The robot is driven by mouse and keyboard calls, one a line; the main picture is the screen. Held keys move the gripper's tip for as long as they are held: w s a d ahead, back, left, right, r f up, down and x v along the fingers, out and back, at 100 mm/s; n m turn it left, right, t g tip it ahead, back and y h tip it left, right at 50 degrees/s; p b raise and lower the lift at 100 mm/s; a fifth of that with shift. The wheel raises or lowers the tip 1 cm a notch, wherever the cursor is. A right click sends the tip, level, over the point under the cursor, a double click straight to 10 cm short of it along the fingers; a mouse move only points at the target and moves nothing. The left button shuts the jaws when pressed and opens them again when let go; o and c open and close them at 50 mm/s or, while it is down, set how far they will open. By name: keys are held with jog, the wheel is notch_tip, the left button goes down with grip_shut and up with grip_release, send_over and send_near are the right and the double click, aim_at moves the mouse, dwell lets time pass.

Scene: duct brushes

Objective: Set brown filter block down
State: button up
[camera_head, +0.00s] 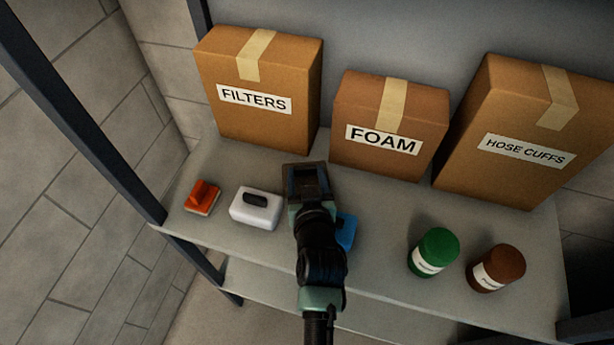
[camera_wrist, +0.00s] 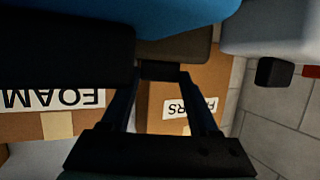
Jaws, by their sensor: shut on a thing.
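My gripper (camera_head: 306,182) is over the shelf, in front of the gap between the FILTERS and FOAM boxes. It is shut on the brown filter block (camera_wrist: 188,48), a dull grey-brown piece at the fingertips in the wrist view. The dark fingers (camera_wrist: 160,72) cover part of the block, and a blue thing covers its upper edge in that view. In the head view my gripper and wrist mostly hide the block. I cannot tell whether its underside touches the shelf.
The shelf (camera_head: 385,220) holds an orange brush-like block (camera_head: 202,197), a white block (camera_head: 256,208), and a blue thing (camera_head: 346,232) partly behind my arm. A green jar (camera_head: 434,252) and brown jar (camera_head: 497,268) stand right. Behind are FILTERS (camera_head: 262,125), FOAM (camera_head: 350,155) and HOSE CUFFS (camera_head: 500,175) boxes.

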jog(key=shift+f, duration=0.55)
jog(key=o, duration=1.4)
jog(key=shift+f, duration=0.1)
jog(key=shift+c, duration=0.2)
